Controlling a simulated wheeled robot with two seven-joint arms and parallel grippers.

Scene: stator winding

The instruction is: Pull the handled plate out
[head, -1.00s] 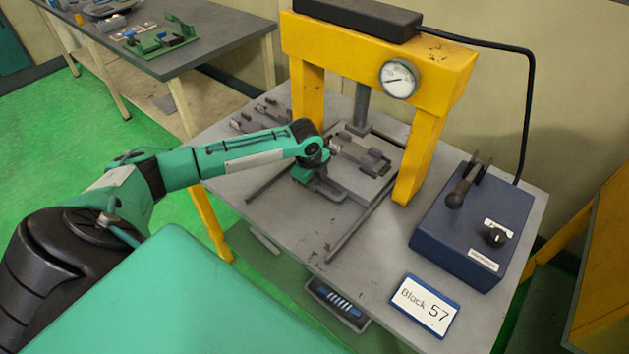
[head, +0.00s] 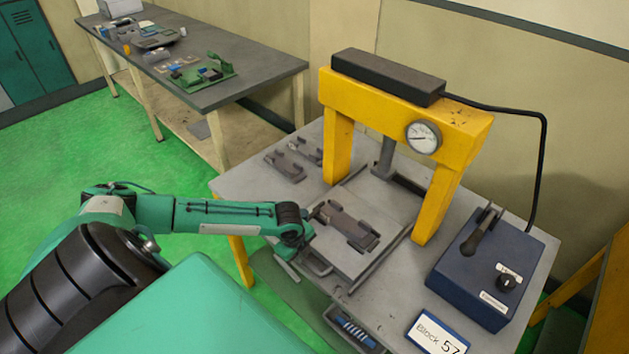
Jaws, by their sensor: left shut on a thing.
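The handled plate (head: 350,262) is a flat grey plate on the grey table, lying between two dark rails in front of the yellow press (head: 400,110). A dark grey block-like fixture (head: 346,226) sits on it. Its handle (head: 316,264) shows at the front edge, next to my left gripper. My left gripper (head: 298,252) is shut at the handle side; its fingers are mostly hidden by the wrist. The press ram (head: 386,158) stands behind the plate, clear of it. My right gripper is not in view.
A blue control box (head: 486,270) with a lever stands at the right of the table. A "Block 57" sign (head: 437,334) lies at the front. Small grey parts (head: 286,166) lie at the back left. A second table (head: 240,88) stands at the far left.

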